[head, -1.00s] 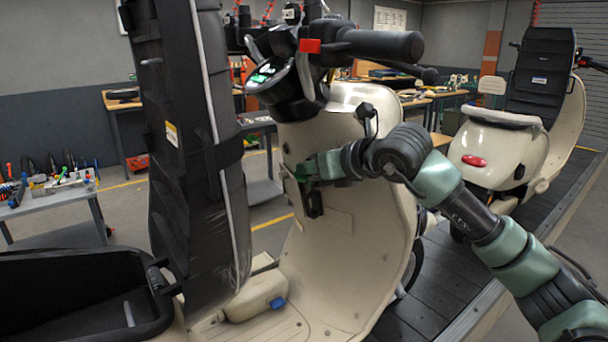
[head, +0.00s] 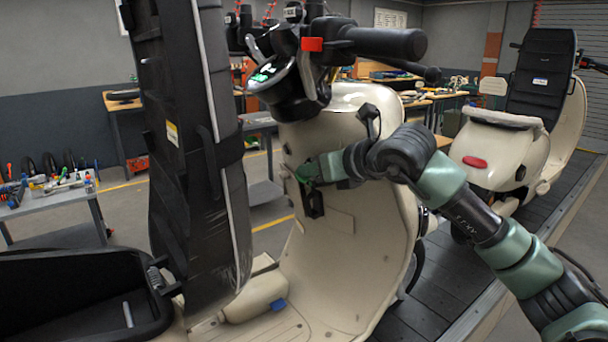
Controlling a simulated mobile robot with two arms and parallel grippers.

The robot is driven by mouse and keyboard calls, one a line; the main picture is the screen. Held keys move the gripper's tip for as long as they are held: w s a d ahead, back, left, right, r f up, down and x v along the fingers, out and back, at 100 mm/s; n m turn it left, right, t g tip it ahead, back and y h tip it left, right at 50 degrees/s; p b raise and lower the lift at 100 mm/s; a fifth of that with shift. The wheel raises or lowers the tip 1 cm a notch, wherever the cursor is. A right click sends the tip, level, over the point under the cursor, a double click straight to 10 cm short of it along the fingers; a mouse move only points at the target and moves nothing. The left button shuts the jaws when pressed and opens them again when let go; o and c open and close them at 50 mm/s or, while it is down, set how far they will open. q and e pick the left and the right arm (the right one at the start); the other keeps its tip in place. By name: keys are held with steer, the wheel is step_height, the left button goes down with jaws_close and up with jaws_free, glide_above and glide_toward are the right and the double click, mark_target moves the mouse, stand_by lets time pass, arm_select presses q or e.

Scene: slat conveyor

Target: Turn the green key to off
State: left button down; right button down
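The green key (head: 302,174) is a small green shape at the inner leg shield of the cream scooter (head: 345,230), below the handlebar. My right gripper (head: 312,171) is at the key, reaching in from the right. Its fingers are small and partly merged with the key in the head view, so whether they are closed on it is unclear. A dark fitting (head: 313,204) sits just below the gripper. The key's exact angle is hard to make out. My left gripper does not show.
The tall black seat (head: 190,140) stands upright at the left, close to the key area. The black handlebar grip (head: 385,43) and lit display (head: 266,72) are above my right arm. A second scooter (head: 500,150) stands behind on the slat conveyor (head: 440,280).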

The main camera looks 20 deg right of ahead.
steer(key=v, duration=0.7)
steer(key=shift+d+r+b, duration=0.2)
steer(key=shift+r+b, duration=0.15)
steer(key=shift+b, duration=0.05)
stand_by(0.4)
